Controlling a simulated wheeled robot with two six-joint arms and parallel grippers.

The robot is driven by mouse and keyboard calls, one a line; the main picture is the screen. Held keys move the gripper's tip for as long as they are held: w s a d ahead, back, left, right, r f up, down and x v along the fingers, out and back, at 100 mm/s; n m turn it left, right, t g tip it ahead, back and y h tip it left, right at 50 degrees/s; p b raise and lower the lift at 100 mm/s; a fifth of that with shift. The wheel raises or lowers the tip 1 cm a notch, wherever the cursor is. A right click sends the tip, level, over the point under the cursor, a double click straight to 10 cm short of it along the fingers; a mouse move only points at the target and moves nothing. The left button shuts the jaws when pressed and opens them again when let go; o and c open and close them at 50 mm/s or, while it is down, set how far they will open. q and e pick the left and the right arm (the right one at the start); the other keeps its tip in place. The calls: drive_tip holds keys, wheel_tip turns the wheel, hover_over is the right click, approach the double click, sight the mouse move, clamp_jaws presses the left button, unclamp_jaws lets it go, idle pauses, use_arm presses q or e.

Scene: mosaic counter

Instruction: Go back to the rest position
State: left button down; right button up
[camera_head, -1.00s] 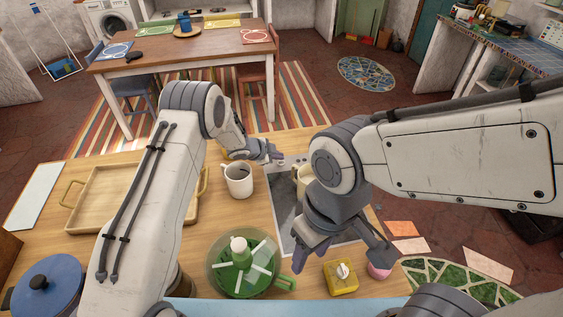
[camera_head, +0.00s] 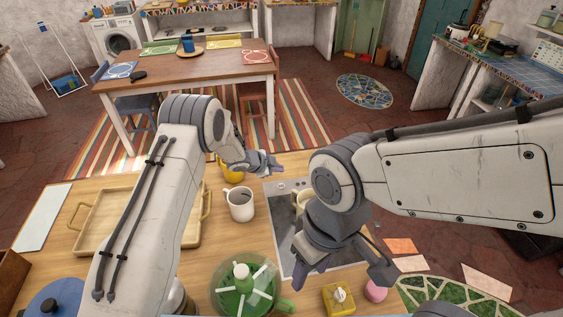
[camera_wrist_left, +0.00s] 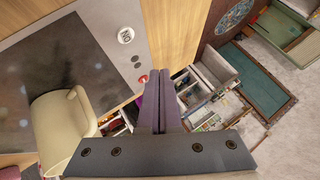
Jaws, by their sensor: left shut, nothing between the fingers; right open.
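My left gripper (camera_head: 274,168) is shut and empty, held above the far part of the wooden counter. In the left wrist view its fingers (camera_wrist_left: 163,78) lie together with nothing between them. My right gripper (camera_head: 346,276) hangs lower, open and empty, with its fingers spread above the near part of the counter around the hob's edge. Both arms are still stretched over the counter.
A white mug (camera_head: 240,207) stands left of the dark hob (camera_head: 285,240). A cream mug (camera_wrist_left: 62,125) is on the hob. A wooden tray (camera_head: 92,243) is left.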

use_arm(q)
drive_tip(key=s+r+n+y+b, duration=0.5)
drive_tip(key=s+r+n, duration=0.1)
drive_tip(key=s+r, duration=0.8)
drive_tip(key=s+a+n+g+b, duration=0.2)
drive_tip(key=s+g, duration=0.1)
drive_tip(key=s, duration=1.3)
drive_tip(key=s+a+n+g+b, duration=0.1)
drive_tip(key=s+n+g, duration=0.1)
drive_tip(key=s, duration=1.4)
drive_tip(key=shift+s+a+f+g+b, duration=0.2)
drive_tip(key=shift+a+g+b, duration=0.2)
drive_tip(key=shift+g, duration=0.5)
drive_tip(key=shift+a, duration=0.1)
